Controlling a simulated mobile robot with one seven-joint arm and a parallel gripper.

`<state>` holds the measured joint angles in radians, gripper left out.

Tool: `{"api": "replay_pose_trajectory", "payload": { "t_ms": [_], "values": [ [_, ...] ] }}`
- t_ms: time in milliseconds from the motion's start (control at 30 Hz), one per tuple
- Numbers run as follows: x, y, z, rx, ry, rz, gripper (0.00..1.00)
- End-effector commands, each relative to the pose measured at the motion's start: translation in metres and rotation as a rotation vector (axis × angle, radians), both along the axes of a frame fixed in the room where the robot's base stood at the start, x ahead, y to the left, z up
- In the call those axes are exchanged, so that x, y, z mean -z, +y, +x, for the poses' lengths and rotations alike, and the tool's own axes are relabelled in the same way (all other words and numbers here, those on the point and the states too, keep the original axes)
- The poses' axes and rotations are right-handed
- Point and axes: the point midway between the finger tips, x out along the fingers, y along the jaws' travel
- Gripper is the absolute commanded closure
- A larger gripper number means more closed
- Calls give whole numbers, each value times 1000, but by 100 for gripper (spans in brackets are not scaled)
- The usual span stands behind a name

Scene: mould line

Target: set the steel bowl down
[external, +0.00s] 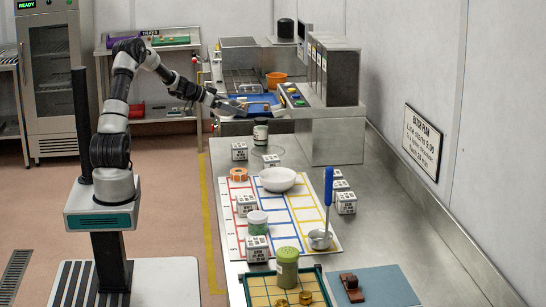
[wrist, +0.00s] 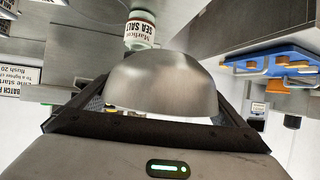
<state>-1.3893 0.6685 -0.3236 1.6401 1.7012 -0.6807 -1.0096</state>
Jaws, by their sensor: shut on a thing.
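The steel bowl (wrist: 165,84) fills the middle of the wrist view, a smooth brushed-metal dome with its rim toward my gripper. My gripper (wrist: 160,117) is shut on the bowl, with a dark finger on each side of it. The jar label in this view is upside down, so the bowl seems to be open side up. In the external view my gripper (external: 240,106) is at the near corner of the raised back station, left of the sea salt jar (external: 260,131). The bowl is hard to make out there. Whether its base touches anything is unclear.
The sea salt jar shows in the wrist view (wrist: 139,32), close beside the bowl. A white bowl (external: 278,179), label blocks and a ladle (external: 322,237) stand on or around the gridded mat (external: 229,217). A blue tray (wrist: 262,62) is at right. Bare bench (external: 385,185) lies right of the mat.

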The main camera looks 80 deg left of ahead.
Motion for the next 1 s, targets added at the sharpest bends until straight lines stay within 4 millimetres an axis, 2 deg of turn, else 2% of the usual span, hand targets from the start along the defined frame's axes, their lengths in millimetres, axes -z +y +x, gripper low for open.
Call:
{"api": "replay_pose_trajectory", "payload": {
  "t_ms": [33, 300, 600, 867, 1000],
  "values": [
    [-18, -1, 2, 4, -2, 12, 29],
    [-111, -1, 2, 4, -2, 11, 29],
    [-176, -1, 1, 3, -2, 6, 29],
    [-175, -40, 43, 85, -4, 1, 29],
    [-176, -75, 76, 151, -8, -2, 29]
  ]
}}
